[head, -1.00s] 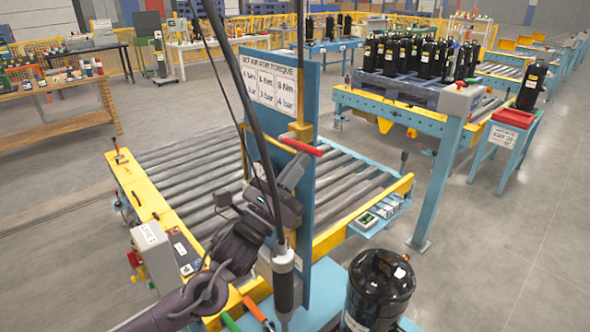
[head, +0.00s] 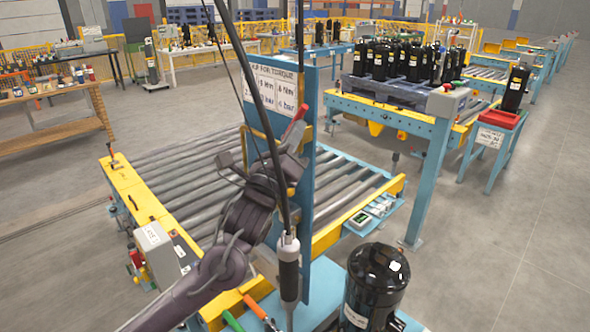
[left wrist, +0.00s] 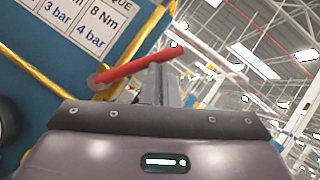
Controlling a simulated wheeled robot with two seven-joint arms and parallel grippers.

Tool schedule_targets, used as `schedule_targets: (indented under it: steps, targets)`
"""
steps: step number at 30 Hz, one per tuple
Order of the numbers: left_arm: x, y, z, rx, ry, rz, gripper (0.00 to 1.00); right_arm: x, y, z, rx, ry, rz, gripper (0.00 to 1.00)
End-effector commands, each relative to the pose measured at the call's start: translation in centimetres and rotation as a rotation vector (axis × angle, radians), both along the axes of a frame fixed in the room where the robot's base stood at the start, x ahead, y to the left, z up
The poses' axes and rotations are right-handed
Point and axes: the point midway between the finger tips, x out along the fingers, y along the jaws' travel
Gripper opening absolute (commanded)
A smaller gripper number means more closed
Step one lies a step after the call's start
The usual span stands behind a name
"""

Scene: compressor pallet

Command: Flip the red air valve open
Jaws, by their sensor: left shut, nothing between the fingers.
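The red air valve handle (head: 297,127) is on the blue torque post (head: 318,190), beside the yellow air pipe. In the head view it slants steeply, its free end up and to the right. My left gripper (head: 294,148) is right at the handle and partly covers it. In the left wrist view the red handle (left wrist: 140,66) runs from its pivot at left up to the right, across the tips of my left gripper (left wrist: 162,74). The fingers are shut with nothing between them; whether they touch the handle I cannot tell. My right gripper does not show.
A hanging screwdriver (head: 289,262) on a cable is close to my left arm. A black compressor (head: 375,288) stands at the front right. A roller conveyor (head: 190,180) lies behind the post. Open floor (head: 500,250) is at the right.

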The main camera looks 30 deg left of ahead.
Motion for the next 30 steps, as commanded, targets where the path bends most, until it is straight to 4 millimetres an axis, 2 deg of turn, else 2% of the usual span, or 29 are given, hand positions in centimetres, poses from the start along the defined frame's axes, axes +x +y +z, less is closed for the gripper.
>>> schedule_targets:
  steps: [6, 17, 30]
  targets:
    - [0.3, 0.8, 1.4, -0.004, -0.001, -0.003, 0.00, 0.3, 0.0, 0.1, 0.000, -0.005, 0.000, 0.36]
    - [0.7, 1.9, 2.6, -0.260, 0.088, -0.004, 0.00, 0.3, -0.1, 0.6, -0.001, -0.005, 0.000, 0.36]
    - [0.9, 2.5, 2.9, -0.252, 0.086, -0.003, 0.00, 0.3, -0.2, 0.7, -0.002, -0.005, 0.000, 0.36]
